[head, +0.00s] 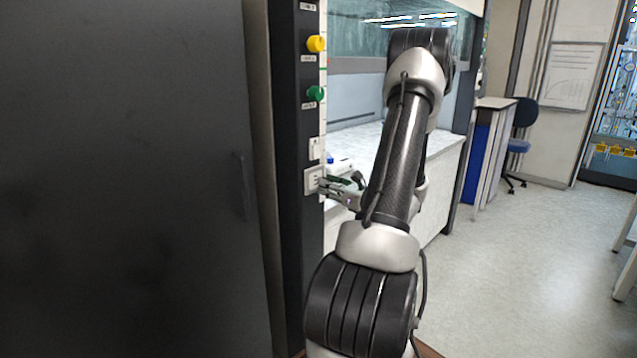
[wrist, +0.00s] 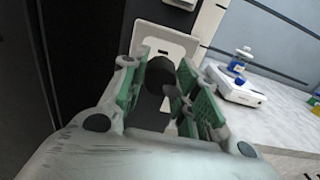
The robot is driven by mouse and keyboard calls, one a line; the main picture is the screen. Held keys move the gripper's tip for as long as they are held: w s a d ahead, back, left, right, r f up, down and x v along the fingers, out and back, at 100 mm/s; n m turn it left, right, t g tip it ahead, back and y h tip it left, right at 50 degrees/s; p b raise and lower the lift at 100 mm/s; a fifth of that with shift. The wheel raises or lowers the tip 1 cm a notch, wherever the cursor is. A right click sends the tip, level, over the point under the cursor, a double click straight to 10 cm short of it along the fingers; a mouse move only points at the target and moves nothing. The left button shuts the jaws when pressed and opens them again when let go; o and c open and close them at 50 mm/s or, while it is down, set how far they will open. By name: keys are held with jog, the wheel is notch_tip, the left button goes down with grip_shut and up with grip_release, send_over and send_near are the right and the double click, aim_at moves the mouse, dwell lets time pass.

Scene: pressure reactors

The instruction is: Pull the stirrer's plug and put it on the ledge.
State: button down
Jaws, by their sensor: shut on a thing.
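My gripper (wrist: 160,82) is shut on the black plug (wrist: 157,74), which shows between its green-padded fingers in the wrist view. The plug is right in front of the white socket plate (wrist: 172,45); I cannot tell whether its pins are in the socket. In the head view, my gripper (head: 342,188) is at the socket plate (head: 311,180) on the dark post, and the plug is hidden. The stirrer (wrist: 238,90), white with a blue-and-white piece on top, stands on the pale worktop to the right. I cannot tell which surface is the ledge.
The pale marbled worktop (wrist: 270,118) has free room around the stirrer. The dark post carries a yellow knob (head: 316,44) and a green knob (head: 315,93) above the socket. A large dark panel (head: 130,180) fills the left. A blue chair (head: 520,135) stands far right.

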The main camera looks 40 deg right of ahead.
jog(key=shift+s+d, duration=0.1)
jog(key=shift+s, duration=1.55)
jog(key=shift+w, duration=0.1)
